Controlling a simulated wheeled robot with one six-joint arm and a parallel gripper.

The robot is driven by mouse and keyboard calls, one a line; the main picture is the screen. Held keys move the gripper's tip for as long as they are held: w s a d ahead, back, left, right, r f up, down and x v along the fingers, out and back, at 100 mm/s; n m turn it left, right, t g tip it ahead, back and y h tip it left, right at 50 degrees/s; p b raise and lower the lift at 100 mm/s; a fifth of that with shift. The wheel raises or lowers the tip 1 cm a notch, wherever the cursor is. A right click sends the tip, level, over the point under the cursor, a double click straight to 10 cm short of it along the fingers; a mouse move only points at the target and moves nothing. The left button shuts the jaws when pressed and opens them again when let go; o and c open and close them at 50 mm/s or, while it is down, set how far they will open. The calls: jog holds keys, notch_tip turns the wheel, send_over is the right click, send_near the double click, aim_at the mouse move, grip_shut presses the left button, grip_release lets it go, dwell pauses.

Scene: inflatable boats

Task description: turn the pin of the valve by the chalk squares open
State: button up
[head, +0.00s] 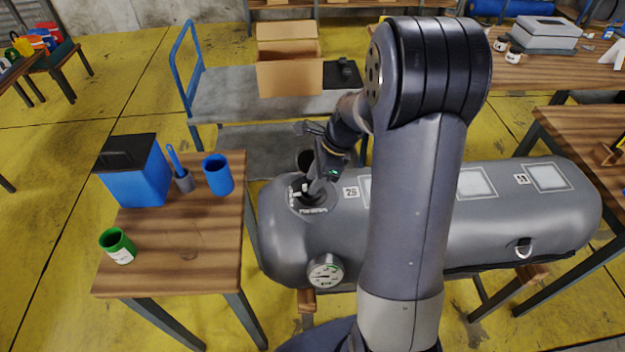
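The grey inflatable tube (470,225) lies across the middle. Pale square patches, which look like the chalk squares (475,182), are on its top; one is partly hidden behind my arm. A round dark valve (313,209) with pale lettering around its rim sits on the tube's left end, left of a small number tag (351,192). My gripper (312,189) reaches down over the middle of this valve. The gripper's fingers and the valve's pin are small and dark there, so I cannot tell whether they touch or whether the fingers are open or shut.
A round gauge (325,272) is on the tube's front left. A wooden table (185,265) at left holds a blue box (139,180), a blue cup (218,175) and a green cup (117,245). A cart (222,98) with an open cardboard box (290,78) stands behind.

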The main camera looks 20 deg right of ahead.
jog(key=shift+a+f, duration=0.25)
jog(key=shift+f, duration=0.3)
grip_shut()
